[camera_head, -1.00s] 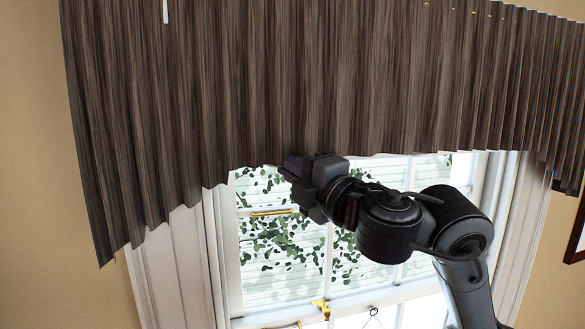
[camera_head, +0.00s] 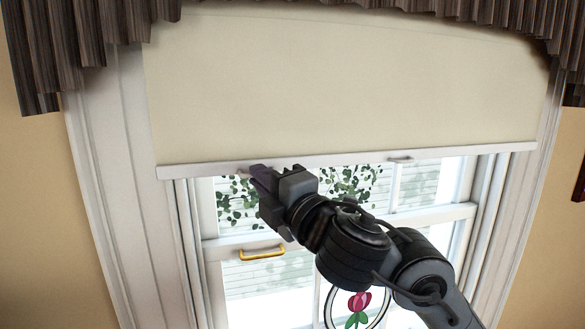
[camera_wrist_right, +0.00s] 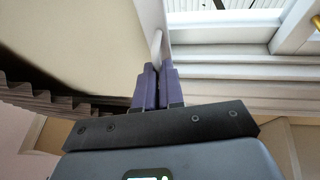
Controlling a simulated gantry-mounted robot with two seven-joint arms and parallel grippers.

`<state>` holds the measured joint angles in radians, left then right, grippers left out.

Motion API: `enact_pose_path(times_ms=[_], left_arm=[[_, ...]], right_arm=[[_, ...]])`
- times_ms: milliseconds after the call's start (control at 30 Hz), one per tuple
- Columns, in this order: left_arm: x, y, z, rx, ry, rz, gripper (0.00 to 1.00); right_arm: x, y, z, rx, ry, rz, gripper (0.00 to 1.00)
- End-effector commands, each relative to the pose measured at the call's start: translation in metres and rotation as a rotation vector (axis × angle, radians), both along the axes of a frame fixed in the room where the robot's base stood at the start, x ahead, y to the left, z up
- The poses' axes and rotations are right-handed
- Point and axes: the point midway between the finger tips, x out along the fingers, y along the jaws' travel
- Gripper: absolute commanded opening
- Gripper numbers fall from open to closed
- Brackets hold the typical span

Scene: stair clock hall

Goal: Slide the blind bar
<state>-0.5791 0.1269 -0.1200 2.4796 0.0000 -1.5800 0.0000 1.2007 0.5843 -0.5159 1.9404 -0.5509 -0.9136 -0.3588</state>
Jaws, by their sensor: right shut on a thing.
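The cream blind (camera_head: 340,90) hangs over the upper part of the window in the head view. Its white bar (camera_head: 460,153) runs along the bottom edge, slightly tilted in the picture. My right gripper (camera_head: 259,178) is at the bar, left of its middle. In the right wrist view the purple fingers (camera_wrist_right: 157,85) are shut on a small pale piece at the bar (camera_wrist_right: 156,45); the fingers hide most of what they hold. My left gripper is not in view.
A dark pleated valance (camera_head: 65,45) hangs over the top. Below the bar are the window sash, a gold handle (camera_head: 262,253) and a round tulip ornament (camera_head: 357,308) partly behind my right arm. A small tab (camera_head: 400,159) sits on the bar to the right.

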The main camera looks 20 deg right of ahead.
Motion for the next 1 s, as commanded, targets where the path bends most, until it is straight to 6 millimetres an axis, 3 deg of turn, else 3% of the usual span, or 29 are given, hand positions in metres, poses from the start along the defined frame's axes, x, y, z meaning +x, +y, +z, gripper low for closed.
enact_pose_path(times_ms=[33, 600, 800, 1000], left_arm=[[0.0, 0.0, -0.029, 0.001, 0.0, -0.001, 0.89], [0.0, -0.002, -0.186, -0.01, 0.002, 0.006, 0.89], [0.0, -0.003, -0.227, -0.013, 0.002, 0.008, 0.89], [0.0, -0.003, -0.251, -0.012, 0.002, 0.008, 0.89]], right_arm=[[0.001, 0.002, -0.034, 0.0, 0.003, 0.002, 0.0], [0.001, 0.004, -0.234, -0.001, 0.004, 0.006, 0.0], [0.002, 0.003, -0.286, -0.002, 0.003, 0.005, 0.0], [0.002, 0.003, -0.317, -0.001, 0.003, 0.004, 0.0]])
